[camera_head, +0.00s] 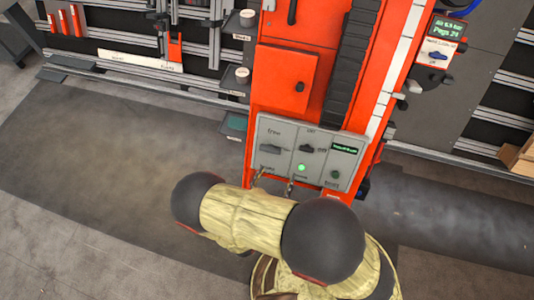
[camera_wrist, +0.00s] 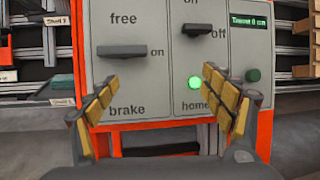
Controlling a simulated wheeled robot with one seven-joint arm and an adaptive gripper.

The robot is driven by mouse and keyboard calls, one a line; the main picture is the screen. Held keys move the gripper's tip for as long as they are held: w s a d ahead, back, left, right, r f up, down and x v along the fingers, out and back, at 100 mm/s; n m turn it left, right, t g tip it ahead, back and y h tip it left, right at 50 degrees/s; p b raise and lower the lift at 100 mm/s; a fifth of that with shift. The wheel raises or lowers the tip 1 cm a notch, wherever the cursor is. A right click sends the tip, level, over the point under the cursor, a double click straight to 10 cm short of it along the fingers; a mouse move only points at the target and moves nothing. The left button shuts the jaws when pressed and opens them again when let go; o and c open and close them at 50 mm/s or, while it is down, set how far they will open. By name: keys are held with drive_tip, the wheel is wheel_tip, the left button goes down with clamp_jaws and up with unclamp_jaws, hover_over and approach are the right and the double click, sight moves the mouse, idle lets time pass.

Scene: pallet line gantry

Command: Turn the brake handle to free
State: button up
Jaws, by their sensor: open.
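The brake handle (camera_wrist: 122,51) is a dark horizontal bar on the left part of a grey control panel (camera_wrist: 165,90). In the wrist view, "free" is printed above it, "brake" below it and "on" at its right end. The handle also shows small in the head view (camera_head: 271,149). My gripper (camera_wrist: 157,95) is open and empty, its yellow-padded fingers spread in front of the lower panel, below the handle. It does not appear to touch the handle.
Right of the handle is an on/off switch (camera_wrist: 196,30) with a lit green lamp (camera_wrist: 194,83) below. Further right are a small display reading "Travel 0 cm" (camera_wrist: 249,20) and a dark green button (camera_wrist: 253,75). An orange column (camera_head: 290,75) carries the panel. Floor is clear at left.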

drive_tip(key=n+t+y, duration=0.1)
drive_tip(key=t+y, duration=0.1)
approach(269, 152)
drive_tip(key=w, duration=0.1)
drive_tip(key=shift+b+x, duration=0.9)
drive_tip(key=shift+x, duration=3.4)
drive_tip(key=shift+s+d+r, duration=0.1)
drive_tip(key=shift+d+r, duration=0.05)
drive_tip(key=shift+d, duration=0.05)
drive_tip(key=shift+c, duration=0.6)
drive_tip(key=c, duration=1)
